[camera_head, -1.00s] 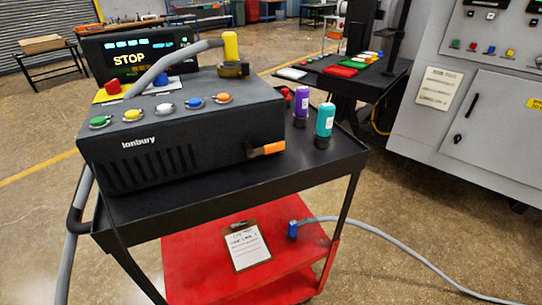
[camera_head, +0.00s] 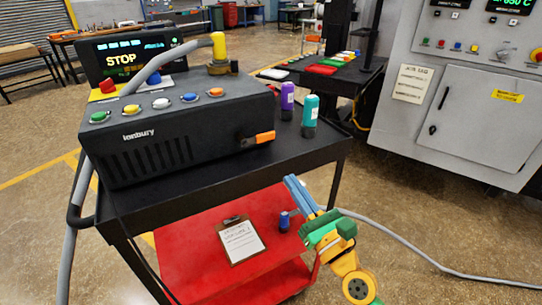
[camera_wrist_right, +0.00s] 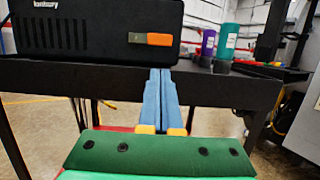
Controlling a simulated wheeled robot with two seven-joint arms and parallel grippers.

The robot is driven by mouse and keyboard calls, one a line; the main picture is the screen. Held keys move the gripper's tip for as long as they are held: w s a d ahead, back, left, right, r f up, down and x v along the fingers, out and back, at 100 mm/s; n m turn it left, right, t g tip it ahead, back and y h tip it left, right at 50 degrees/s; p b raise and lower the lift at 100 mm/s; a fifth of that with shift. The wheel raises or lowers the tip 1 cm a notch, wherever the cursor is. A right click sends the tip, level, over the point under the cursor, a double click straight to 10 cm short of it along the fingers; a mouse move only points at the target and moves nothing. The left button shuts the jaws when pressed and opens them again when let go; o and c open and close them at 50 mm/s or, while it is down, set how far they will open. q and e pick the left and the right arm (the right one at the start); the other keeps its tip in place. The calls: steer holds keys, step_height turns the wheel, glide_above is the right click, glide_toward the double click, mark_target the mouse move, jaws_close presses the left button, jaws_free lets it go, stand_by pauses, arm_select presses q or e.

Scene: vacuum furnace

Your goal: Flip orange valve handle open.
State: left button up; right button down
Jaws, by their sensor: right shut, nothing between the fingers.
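The orange valve handle (camera_head: 264,137) sticks out on the lower right of the front face of the black Ionbury box (camera_head: 150,145). It lies roughly level, its orange end to the right. It also shows in the right wrist view (camera_wrist_right: 160,39), above the fingertips. My right gripper (camera_head: 288,180) has blue fingers that are shut together with nothing between them. It is in front of the cart and lower than the handle, apart from it. In the right wrist view the fingers (camera_wrist_right: 160,72) point toward the cart's top edge, just below the handle. My left gripper is not in view.
The box stands on a black cart top (camera_head: 225,190). A purple bottle (camera_head: 287,100) and a teal bottle (camera_head: 310,115) stand right of it. The red lower shelf (camera_head: 185,245) holds a clipboard (camera_head: 241,240). A grey furnace cabinet (camera_head: 470,120) is at the right.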

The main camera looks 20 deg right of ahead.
mark_target(272, 163)
steer(key=shift+w, duration=0.1)
steer(key=shift+w, duration=0.1)
steer(key=p+x, duration=0.1)
steer(key=x, duration=0.8)
steer(key=shift+w+p, duration=0.3)
steer(key=shift+w, duration=0.1)
